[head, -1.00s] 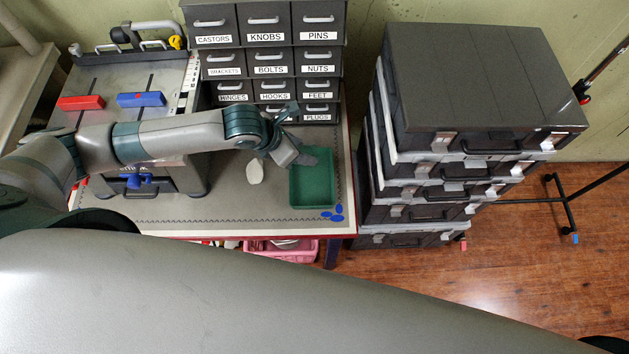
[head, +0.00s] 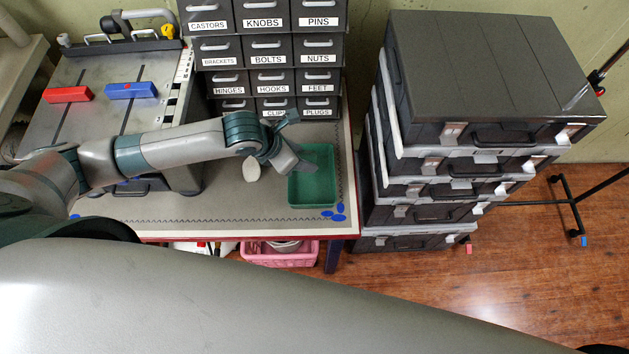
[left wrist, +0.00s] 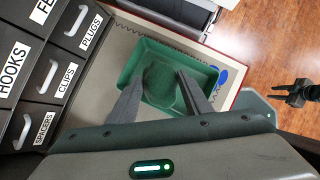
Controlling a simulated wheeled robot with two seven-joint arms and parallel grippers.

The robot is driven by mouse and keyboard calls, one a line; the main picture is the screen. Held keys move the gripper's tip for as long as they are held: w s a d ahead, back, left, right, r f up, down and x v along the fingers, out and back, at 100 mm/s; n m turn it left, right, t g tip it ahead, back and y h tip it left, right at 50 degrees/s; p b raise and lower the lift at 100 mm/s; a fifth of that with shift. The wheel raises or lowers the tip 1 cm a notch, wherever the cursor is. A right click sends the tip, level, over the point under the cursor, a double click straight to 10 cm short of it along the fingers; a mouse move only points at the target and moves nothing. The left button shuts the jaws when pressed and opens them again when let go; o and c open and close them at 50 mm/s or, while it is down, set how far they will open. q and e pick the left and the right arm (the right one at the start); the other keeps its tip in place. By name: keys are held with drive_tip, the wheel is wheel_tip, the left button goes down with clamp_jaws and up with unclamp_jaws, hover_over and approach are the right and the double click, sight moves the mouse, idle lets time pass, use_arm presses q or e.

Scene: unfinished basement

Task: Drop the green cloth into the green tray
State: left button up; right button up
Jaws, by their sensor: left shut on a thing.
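The green tray (head: 313,190) sits on the bench near its front right corner. It fills the middle of the left wrist view (left wrist: 148,60). My left gripper (head: 297,166) is over the tray's left side. In the left wrist view, the dark green cloth (left wrist: 161,85) shows between the two fingers of my left gripper (left wrist: 160,92), against the tray's inside. The gripper is shut on the cloth. The cloth cannot be made out clearly in the head view.
A drawer cabinet (head: 265,48) stands behind the tray. Stacked grey cases (head: 490,75) stand right of the bench. A dark pronged thing (left wrist: 298,92) shows at the wrist view's right.

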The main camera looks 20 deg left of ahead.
use_arm(q)
drive_tip(key=o, duration=1.1)
drive_tip(key=shift+c, duration=0.2)
drive_tip(key=shift+r, duration=0.1)
drive_tip(key=b+v, duration=0.1)
drive_tip(key=v, duration=1.6)
drive_tip(key=shift+r, duration=0.1)
drive_tip(key=shift+s+a, duration=0.1)
